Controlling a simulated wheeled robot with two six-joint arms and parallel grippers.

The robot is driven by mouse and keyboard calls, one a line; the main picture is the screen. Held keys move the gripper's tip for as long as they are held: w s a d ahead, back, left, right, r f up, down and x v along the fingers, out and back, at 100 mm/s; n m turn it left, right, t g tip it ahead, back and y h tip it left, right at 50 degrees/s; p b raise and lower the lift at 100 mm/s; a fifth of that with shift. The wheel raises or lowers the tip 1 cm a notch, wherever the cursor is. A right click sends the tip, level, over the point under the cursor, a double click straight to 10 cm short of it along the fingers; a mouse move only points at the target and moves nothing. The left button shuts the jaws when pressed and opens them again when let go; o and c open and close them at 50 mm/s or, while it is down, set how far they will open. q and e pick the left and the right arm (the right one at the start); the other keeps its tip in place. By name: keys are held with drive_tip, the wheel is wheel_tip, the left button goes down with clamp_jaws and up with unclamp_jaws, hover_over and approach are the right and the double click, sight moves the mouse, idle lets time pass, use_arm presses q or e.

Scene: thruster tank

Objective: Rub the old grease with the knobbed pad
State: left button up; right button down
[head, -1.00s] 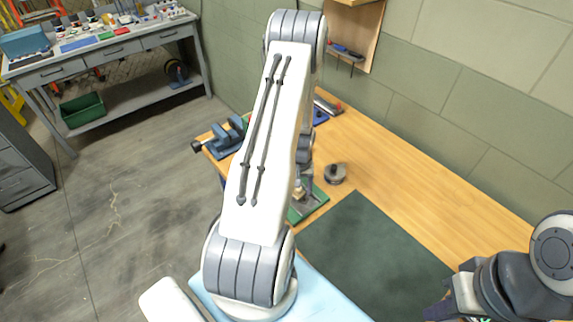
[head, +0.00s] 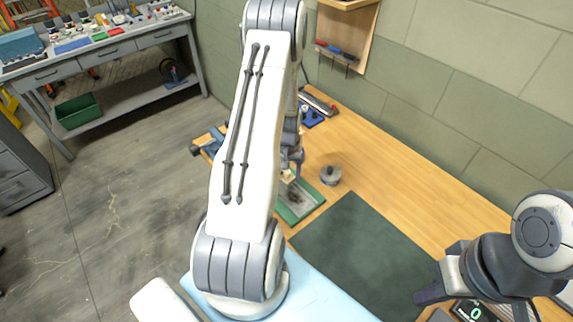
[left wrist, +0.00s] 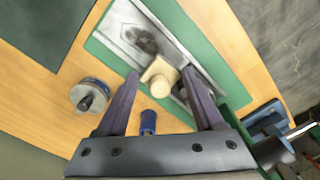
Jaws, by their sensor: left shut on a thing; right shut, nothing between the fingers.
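The knobbed pad, a pale wooden block with a round knob (left wrist: 158,76), sits between the fingertips of my left gripper (left wrist: 160,72), which is shut on it. In the head view the pad (head: 288,175) shows small below my left wrist. The old grease (left wrist: 144,40) is a dark smear on a grey metal plate (left wrist: 118,18) set on a green base (left wrist: 204,35). The pad is beside the smear, over the plate's edge; I cannot tell whether it touches the plate. My right gripper (head: 428,296) is shut and empty over the front right of the bench.
A round grey tin (head: 330,176) stands on the wooden bench (head: 385,160) beside the green base. A blue vise (head: 208,145) is at the bench's left edge. The dark green mat (head: 360,250) is clear.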

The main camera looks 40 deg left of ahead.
use_arm(q)
drive_tip(key=shift+r+p, duration=0.6)
drive_tip(key=shift+r, duration=0.55)
